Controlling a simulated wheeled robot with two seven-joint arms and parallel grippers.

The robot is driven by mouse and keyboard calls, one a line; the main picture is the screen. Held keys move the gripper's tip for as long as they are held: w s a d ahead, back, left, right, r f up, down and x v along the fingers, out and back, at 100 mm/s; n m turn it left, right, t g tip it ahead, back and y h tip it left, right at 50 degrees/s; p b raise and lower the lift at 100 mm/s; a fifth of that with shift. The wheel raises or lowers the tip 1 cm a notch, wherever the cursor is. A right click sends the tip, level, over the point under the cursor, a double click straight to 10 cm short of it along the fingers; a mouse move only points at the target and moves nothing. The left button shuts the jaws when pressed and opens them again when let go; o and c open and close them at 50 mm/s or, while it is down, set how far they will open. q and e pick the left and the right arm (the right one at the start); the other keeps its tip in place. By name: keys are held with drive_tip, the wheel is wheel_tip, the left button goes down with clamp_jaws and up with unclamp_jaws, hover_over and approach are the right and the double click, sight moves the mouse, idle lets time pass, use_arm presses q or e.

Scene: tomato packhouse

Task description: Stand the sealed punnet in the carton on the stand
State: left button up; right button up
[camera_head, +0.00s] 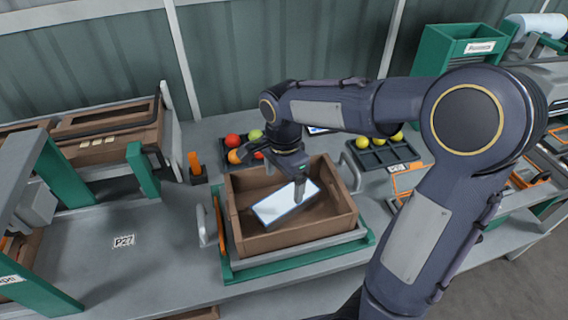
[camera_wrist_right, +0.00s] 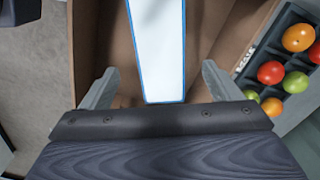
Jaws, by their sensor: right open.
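The brown carton (camera_head: 300,236) sits on the grey and green stand (camera_head: 300,262) on the bench. The sealed punnet (camera_head: 272,210), with a white top and blue edge, is inside the carton; whether it is flat or tilted is hard to tell. My right gripper (camera_head: 298,195) reaches down into the carton at the punnet. In the right wrist view the jaws (camera_wrist_right: 160,88) are open, one finger on each side of the punnet (camera_wrist_right: 160,45), with gaps between. Brown carton walls (camera_wrist_right: 88,40) show around it. My left gripper is not in view.
A dark tray of tomatoes (camera_head: 258,166) stands behind the carton, and another tray (camera_head: 372,160) stands behind to the right. An orange-handled tool (camera_head: 195,163) stands left of the carton. A green bin (camera_head: 455,50) is at the back right. The bench left of the carton is clear near the P27 label (camera_head: 123,241).

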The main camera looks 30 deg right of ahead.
wheel_tip(320, 180, up, 5)
drive_tip(key=s+a+n+t+y, duration=0.1)
drive_tip(key=s+n+t+y, duration=0.1)
drive_tip(key=s+n, duration=0.5)
drive_tip(key=s+a+f+n+t+y, duration=0.1)
drive_tip(key=s+a+n+t, duration=0.1)
drive_tip(key=s+n, duration=0.5)
drive_tip(key=shift+s+a+f+n+t+y, duration=0.35)
drive_tip(key=shift+s+t, duration=0.45)
drive_tip(key=shift+s, duration=0.6)
drive_tip(key=shift+d, duration=0.1)
drive_tip(key=shift+c, duration=0.2)
